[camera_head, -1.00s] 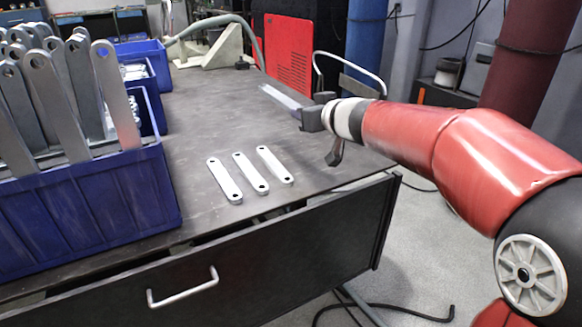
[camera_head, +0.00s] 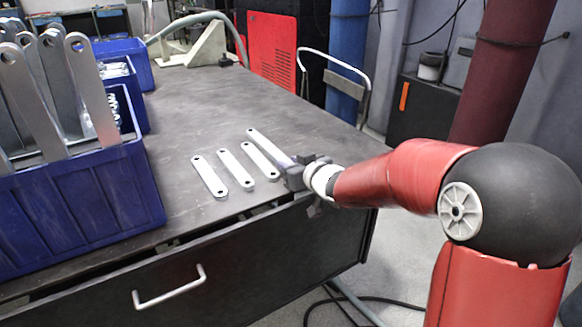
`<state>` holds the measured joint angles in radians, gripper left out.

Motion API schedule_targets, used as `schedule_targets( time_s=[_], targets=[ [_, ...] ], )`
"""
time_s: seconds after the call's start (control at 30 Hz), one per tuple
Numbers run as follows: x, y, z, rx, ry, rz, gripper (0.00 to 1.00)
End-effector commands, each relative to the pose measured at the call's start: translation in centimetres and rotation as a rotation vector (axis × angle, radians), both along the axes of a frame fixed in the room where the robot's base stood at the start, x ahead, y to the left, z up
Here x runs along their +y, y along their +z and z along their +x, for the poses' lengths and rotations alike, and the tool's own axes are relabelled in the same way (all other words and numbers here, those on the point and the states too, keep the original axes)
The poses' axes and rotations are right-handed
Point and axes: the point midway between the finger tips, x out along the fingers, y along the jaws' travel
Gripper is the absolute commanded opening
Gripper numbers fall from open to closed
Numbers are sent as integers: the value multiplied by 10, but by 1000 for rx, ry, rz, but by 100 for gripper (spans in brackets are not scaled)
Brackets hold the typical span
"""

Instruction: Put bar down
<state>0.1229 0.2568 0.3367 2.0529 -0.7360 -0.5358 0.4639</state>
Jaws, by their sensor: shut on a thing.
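My gripper (camera_head: 290,170) is at the front right part of the dark table (camera_head: 190,110), shut on one end of a flat silver bar (camera_head: 264,143). The bar points away from the gripper toward the back left, low over or on the tabletop; I cannot tell if it touches. Three similar bars lie on the table in a row to its left: a left one (camera_head: 209,177), a middle one (camera_head: 236,169) and a right one (camera_head: 261,161). The held bar lies close beside the right one and is roughly parallel to it. Its gripped end is hidden by the jaws.
A blue bin (camera_head: 85,215) with several upright bars stands at the left edge of the table. Smaller blue bins (camera_head: 125,62) stand behind it. A grey-white bracket stand (camera_head: 195,47) is at the back. The table's middle and back right are clear.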

Motion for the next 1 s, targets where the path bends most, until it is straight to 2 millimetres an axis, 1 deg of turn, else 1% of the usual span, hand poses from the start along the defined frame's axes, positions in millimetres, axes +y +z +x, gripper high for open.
schedule_targets(
  time_s=[0.23, 0.37, 0.4, 0.43, 0.47, 0.67, 0.8, 0.87, 1.0],
  targets=[
    [0, 1, 0, -4, 1, 1, 0],
    [0, -3, 0, -4, 0, 1, 0],
    [0, -3, 0, -1, 0, 0, 33],
    [0, -3, 0, -1, 0, 0, 37],
    [0, -3, 0, -1, 0, 0, 38],
    [0, -3, 0, -1, 0, 0, 38],
    [-1, 2, -1, -2, -1, 0, 38],
    [-5, 3, -7, -2, -2, -1, 38],
    [-20, 10, -28, -2, -2, -2, 38]
  ],
)
